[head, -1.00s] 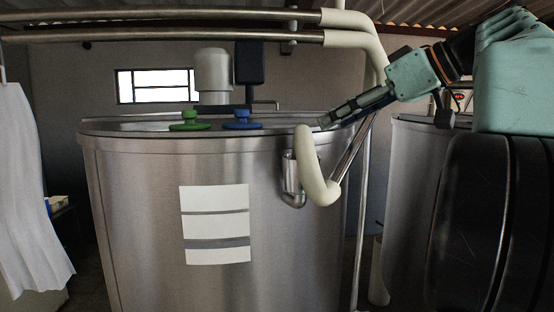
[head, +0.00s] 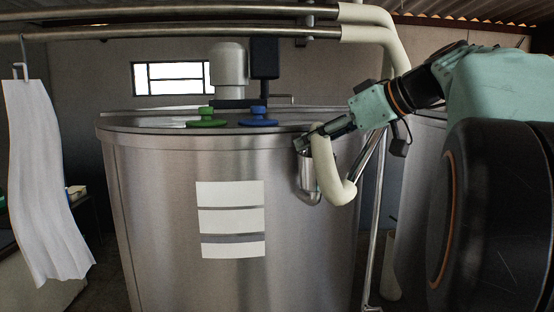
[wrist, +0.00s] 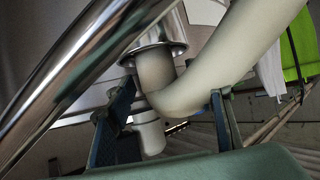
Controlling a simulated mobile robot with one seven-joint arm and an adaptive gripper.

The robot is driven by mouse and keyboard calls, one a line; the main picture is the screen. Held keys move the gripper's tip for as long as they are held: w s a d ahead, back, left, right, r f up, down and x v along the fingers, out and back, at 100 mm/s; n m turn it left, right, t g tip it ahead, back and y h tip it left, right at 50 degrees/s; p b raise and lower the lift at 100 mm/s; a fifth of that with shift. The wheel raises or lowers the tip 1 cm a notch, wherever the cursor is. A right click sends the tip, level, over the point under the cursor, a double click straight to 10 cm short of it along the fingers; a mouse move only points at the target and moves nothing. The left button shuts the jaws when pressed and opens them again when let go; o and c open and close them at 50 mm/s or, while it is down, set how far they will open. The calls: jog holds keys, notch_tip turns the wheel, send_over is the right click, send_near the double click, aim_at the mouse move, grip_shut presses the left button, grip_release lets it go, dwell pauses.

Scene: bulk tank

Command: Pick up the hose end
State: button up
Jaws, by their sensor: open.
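The hose (head: 340,190) is a thick cream tube that makes a U at the right front of the steel tank. Its end sits in a metal cup (head: 307,178) on the tank wall. In the wrist view the hose (wrist: 240,50) bends out of the cup's bright rim (wrist: 165,42). My gripper (head: 300,143) is at the top of the hose, by the tank rim. Its fingers (wrist: 172,95) are open, one on each side of the hose bend in the wrist view. I cannot tell whether either finger touches the hose.
The steel tank (head: 150,200) fills the middle, with a green knob (head: 207,117) and a blue knob (head: 258,117) on its lid. Steel pipes (head: 180,33) run overhead. A shiny pipe (wrist: 65,75) passes close on the left in the wrist view. A white cloth (head: 45,170) hangs at left.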

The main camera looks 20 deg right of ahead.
grip_shut()
jog(key=shift+r, duration=0.15)
dwell(0.4)
